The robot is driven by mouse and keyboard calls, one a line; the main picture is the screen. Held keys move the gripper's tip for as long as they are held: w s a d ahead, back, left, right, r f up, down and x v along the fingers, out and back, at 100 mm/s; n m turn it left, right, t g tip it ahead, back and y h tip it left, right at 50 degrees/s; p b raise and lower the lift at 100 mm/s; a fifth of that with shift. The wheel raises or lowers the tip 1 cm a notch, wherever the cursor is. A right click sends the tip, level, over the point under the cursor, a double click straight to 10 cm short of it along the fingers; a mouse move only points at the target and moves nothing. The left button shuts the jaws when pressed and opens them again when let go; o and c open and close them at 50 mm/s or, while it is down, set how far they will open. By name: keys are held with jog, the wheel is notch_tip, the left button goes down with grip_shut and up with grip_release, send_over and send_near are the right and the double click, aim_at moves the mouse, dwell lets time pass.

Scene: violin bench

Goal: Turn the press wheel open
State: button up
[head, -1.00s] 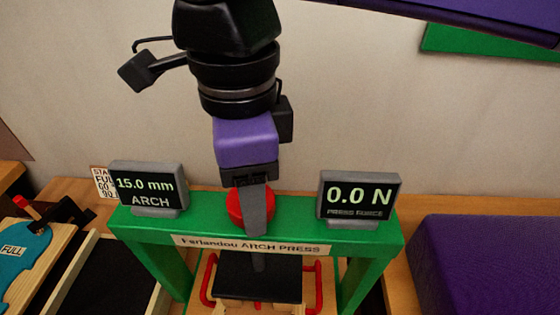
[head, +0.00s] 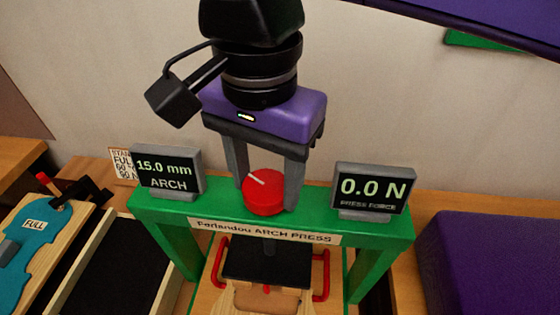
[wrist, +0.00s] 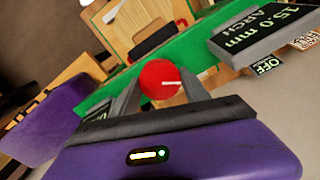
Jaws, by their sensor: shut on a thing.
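The red press wheel (head: 264,193) sits on top of the green arch press frame (head: 303,224). A short white mark shows on the wheel, pointing to the upper left in the head view. My gripper (head: 267,190) comes down from above, with one grey finger on each side of the wheel, and is shut on it. The wrist view also shows the wheel (wrist: 160,80) between the fingertips. The left display (head: 167,170) reads 15.0 mm ARCH. The right display (head: 374,189) reads 0.0 N PRESS FORCE. A black press plate (head: 250,262) hangs beneath the frame's beam.
A purple block (head: 490,262) stands right of the press. At left are a dark tray (head: 115,260) and a teal piece labelled FULL (head: 22,240). Red handles (head: 321,280) flank the plate. A wall rises close behind the press.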

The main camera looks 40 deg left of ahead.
aim_at(265, 185)
jog(key=n, duration=0.5)
jog(key=shift+n, duration=0.7)
jog(key=o, duration=1.4)
jog(key=shift+c, duration=0.2)
jog(key=shift+r, duration=0.1)
notch_tip(265, 185, up, 8)
jog(key=shift+f, duration=0.2)
